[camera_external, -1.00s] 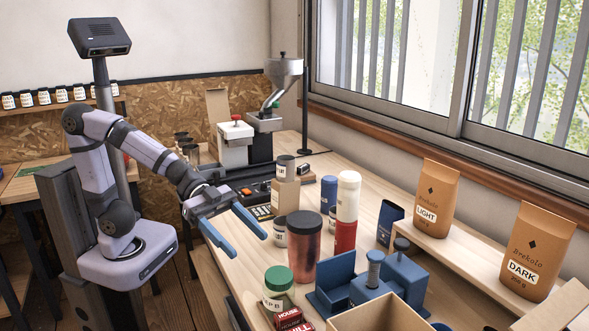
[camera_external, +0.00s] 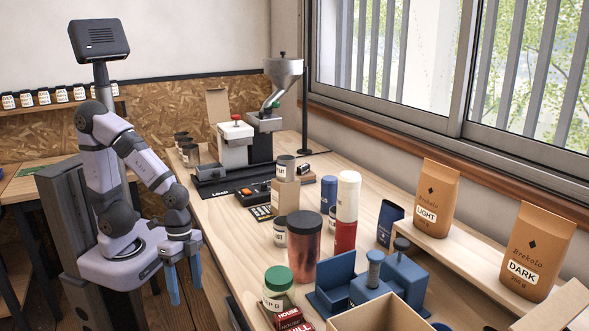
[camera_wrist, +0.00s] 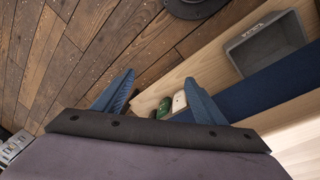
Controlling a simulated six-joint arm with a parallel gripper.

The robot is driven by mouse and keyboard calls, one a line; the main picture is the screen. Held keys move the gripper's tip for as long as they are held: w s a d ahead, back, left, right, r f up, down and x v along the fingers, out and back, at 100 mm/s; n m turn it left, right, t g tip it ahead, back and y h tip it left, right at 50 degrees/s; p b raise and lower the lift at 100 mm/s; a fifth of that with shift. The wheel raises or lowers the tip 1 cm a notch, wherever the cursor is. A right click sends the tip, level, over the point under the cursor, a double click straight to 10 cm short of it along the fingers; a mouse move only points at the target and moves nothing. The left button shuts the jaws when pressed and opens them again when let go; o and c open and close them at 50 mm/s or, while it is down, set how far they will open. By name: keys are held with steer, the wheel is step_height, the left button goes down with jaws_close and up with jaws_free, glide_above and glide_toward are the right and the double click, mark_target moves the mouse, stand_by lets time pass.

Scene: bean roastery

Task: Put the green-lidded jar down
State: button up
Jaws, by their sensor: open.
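The green-lidded jar (camera_external: 278,287) stands upright on the wooden bench near its front left edge. Its label is partly readable as "P B". My gripper (camera_external: 184,287) hangs to the left of the bench, fingers pointing down, clear of the jar. Its two blue fingers are spread with nothing held between them. In the wrist view the open fingers (camera_wrist: 156,98) show at the lower middle.
A dark red tumbler (camera_external: 304,250) stands behind the jar, and a red "HOUSE" box (camera_external: 293,319) is close in front. Blue holders (camera_external: 335,283) and an open carton (camera_external: 378,316) are to the right. In the wrist view, a grey bin (camera_wrist: 265,47) sits low on a wooden surface.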

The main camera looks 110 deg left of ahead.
steer(key=shift+s+a+f+n+g+y, duration=0.15)
steer(key=shift+s+a+f+y, duration=0.2)
steer(key=shift+a, duration=0.3)
steer(key=shift+s+a+f+n+g+y, duration=0.2)
steer(key=shift+s+a+y, duration=0.2)
steer(key=shift+a, duration=0.2)
steer(key=shift+s+a+f+n+g+y, duration=0.2)
steer(key=shift+s+a+y, duration=0.2)
steer(key=shift+a, duration=0.25)
step_height(320, 180, up, 14)
steer(key=p, duration=1.3)
steer(key=shift+p, duration=0.4)
